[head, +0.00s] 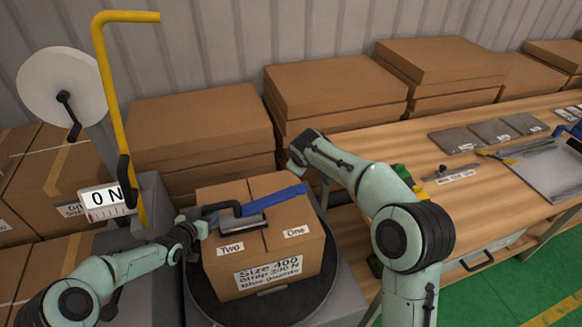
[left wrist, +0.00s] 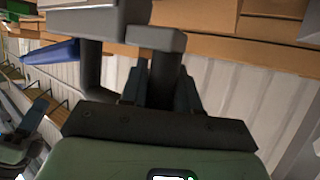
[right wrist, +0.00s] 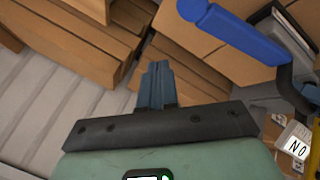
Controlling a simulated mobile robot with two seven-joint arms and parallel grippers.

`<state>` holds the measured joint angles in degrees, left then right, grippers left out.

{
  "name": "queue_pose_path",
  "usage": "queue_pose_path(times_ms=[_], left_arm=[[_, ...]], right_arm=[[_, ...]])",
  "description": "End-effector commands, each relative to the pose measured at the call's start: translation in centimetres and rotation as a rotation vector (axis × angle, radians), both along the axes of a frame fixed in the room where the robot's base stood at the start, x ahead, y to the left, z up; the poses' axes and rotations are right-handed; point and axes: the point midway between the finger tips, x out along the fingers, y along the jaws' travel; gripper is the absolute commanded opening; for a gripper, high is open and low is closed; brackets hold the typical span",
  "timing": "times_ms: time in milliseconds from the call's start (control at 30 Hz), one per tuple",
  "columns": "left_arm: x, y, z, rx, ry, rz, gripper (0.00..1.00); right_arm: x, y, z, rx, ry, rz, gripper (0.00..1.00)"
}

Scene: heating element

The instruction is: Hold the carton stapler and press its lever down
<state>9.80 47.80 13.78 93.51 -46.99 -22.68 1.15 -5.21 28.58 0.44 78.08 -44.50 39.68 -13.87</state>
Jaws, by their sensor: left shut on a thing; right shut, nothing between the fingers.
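The carton stapler (head: 256,221) sits on top of the cardboard carton (head: 230,262), with a grey body, black handle and blue lever (head: 277,200) reaching right. My left gripper (head: 203,213) is shut on the stapler's black handle; the left wrist view shows the dark bar (left wrist: 162,82) between the fingers. My right gripper (head: 296,168) is beyond the lever's right end, apart from it. Its fingers (right wrist: 157,84) are shut and empty in the right wrist view, where the blue lever (right wrist: 238,32) lies to the upper right. The exact gap to the lever is unclear.
The carton stands on a dark round turntable (head: 270,312). Stacked cartons (head: 335,90) line the wall behind. A wooden workbench (head: 400,140) with tools is at right.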

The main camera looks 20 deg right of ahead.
Motion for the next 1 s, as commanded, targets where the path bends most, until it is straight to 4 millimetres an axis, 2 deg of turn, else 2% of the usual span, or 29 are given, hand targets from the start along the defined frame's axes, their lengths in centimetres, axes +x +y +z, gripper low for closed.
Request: queue_pose_path(times_ms=[100,200,400,800,1000], left_arm=[[-0.1,-0.3,0.0,-0.002,0.001,-0.005,0.00],[-0.1,-0.3,0.0,-0.002,0.001,-0.005,0.00],[-0.1,-0.2,0.0,-0.002,0.001,-0.005,0.00],[-0.1,-0.2,0.0,-0.001,0.001,-0.004,0.00],[-0.1,-0.2,0.0,-0.001,0.001,-0.004,0.00]], right_arm=[[-0.4,-1.2,1.8,0.136,0.073,-0.225,0.00],[-1.3,-1.3,3.0,0.248,0.143,-0.377,0.00],[-2.9,-0.6,5.0,0.400,0.253,-0.553,0.00],[-3.6,-0.2,5.6,0.445,0.291,-0.597,0.00],[-3.4,-0.2,4.8,0.442,0.292,-0.597,0.00]])
